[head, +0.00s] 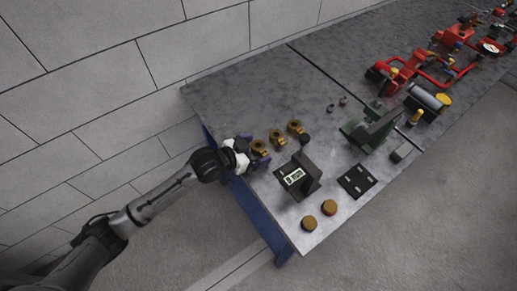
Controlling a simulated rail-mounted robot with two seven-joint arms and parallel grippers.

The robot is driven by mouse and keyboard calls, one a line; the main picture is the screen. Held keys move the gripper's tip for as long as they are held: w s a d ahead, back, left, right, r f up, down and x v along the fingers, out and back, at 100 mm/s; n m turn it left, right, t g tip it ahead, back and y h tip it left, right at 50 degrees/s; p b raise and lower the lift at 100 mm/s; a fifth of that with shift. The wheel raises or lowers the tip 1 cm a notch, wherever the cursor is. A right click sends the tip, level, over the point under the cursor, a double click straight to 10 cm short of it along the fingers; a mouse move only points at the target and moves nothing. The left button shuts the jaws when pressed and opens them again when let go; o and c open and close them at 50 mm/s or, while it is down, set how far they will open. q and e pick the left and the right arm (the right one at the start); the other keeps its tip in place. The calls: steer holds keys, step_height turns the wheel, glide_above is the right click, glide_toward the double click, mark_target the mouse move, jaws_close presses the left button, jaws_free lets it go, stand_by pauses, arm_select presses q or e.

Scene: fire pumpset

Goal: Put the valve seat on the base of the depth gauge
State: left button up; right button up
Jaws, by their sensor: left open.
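The depth gauge (306,187) is a dark block with a lit display on its left face, standing near the table's front left end. Its base is hard to make out from this angle. Several brass ring-like pieces (277,138) stand in a row behind it. Two round brass discs (329,207) lie near the table's front edge. I cannot tell for certain which of the brass parts is the valve seat. My left gripper (257,153) is open at the table's left edge, close beside the leftmost brass piece (260,147). My right gripper is out of view.
A green vise-like fixture (370,130) and a dark flat plate (357,181) are right of the gauge. Red pump piping (430,70) fills the far right of the grey table (240,90). The table's back left is clear, by the block wall.

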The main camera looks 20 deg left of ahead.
arm_select(q)
steer(key=p+v, duration=0.2)
steer(key=v, duration=1)
steer(key=shift+s+a, duration=0.25)
steer(key=shift+a, duration=0.05)
steer(key=s+d+f+n+g+y, duration=0.2)
steer(key=s+d+f+g+y, duration=0.1)
steer(key=s+f, duration=0.6)
steer(key=s+d+y, duration=0.1)
steer(key=s, duration=0.2)
steer(key=shift+s, duration=0.2)
steer(key=shift+o, duration=0.4)
steer(key=s+a+f+n+g+y, duration=0.2)
steer(key=s+f+g+y, duration=0.1)
steer(key=s, duration=0.9)
steer(key=shift+s+n+g, duration=0.15)
steer(key=shift+n+g, duration=0.25)
steer(key=shift+g, duration=0.4)
steer(key=shift+f, duration=0.1)
